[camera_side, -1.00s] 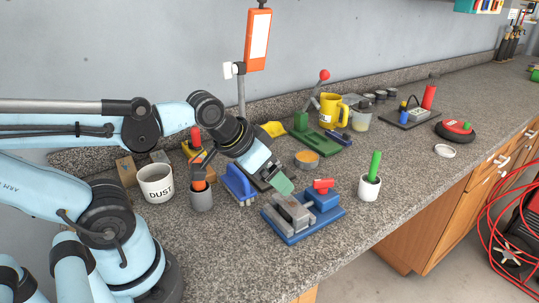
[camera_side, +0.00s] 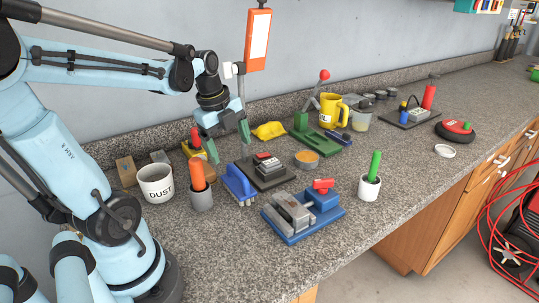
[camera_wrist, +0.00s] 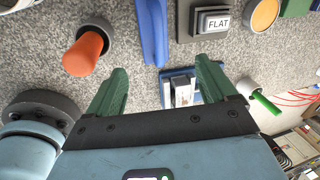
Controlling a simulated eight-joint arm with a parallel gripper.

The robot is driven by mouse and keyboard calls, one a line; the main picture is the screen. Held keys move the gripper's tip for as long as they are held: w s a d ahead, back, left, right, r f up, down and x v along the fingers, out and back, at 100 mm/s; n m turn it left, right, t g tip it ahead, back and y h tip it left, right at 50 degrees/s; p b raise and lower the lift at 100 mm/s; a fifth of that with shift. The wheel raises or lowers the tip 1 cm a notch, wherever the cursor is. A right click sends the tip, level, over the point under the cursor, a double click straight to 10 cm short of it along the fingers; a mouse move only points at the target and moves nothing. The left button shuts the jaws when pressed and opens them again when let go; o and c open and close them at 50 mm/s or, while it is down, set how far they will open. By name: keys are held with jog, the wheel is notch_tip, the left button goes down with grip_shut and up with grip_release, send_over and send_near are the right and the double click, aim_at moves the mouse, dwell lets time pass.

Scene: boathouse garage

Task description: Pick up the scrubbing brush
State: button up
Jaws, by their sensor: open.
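The scrubbing brush appears to be the blue-handled piece (camera_side: 238,182) with pale bristles along its lower edge, lying on the counter. In the wrist view its blue body (camera_wrist: 153,30) runs in from the top edge, in line with the gap between my fingers; its far end is cut off. My gripper (camera_side: 228,148) points down with its green fingers apart and nothing between them. It is above and behind the brush in the side view, clear of it. The fingers also show in the wrist view (camera_wrist: 160,70).
Left of the brush stands a grey cup (camera_side: 201,201) with an orange handle. Right of it are a dark block on a plate (camera_side: 266,170) and a blue vise (camera_side: 300,219). A white DUST pot (camera_side: 156,183) is further left. The counter in front is clear.

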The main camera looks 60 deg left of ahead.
aim_at(235, 174)
jog(key=shift+m, duration=0.6)
jog(key=x, duration=0.4)
jog(key=a+x, duration=0.1)
jog(key=x, duration=0.1)
jog(key=shift+s+f, duration=0.1)
jog(key=shift+s, duration=0.05)
jog(key=shift+s+d+x, duration=0.1)
jog(key=shift+d+x, duration=0.05)
jog(key=shift+x, duration=1.35)
jog(key=shift+s+d+x, duration=0.1)
jog(key=shift+s+x, duration=0.05)
jog(key=shift+x, duration=1.35)
jog(key=c, duration=1.3)
